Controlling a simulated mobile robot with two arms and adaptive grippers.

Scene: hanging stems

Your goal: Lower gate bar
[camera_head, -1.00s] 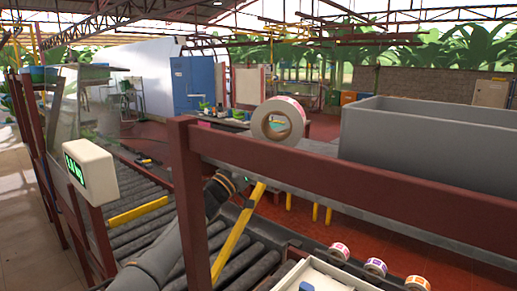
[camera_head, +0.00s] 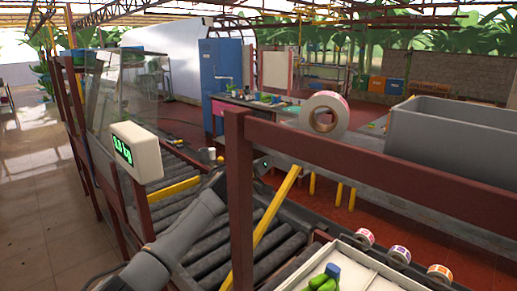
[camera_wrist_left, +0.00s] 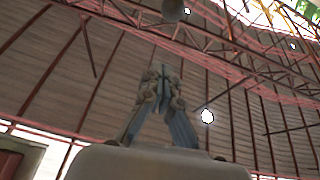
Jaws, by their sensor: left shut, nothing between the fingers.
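A yellow bar (camera_head: 272,215) slants up to the right across the roller conveyor, partly behind a brown post. I take it as the gate bar, though I cannot tell for sure. A shorter yellow piece (camera_head: 175,189) lies across the rollers further left. My left arm reaches in from the lower left, and its gripper (camera_head: 261,166) is partly hidden by the post. In the head view, its tip is left of the slanted bar's upper end; I cannot tell whether they touch. In the left wrist view, the gripper (camera_wrist_left: 162,78) is shut and empty against the roof. My right gripper is out of view.
The brown post (camera_head: 239,215) and brown rail (camera_head: 390,165) stand close in front. A tape roll (camera_head: 343,115) sits above the rail. A weight display (camera_head: 137,152) is at left.

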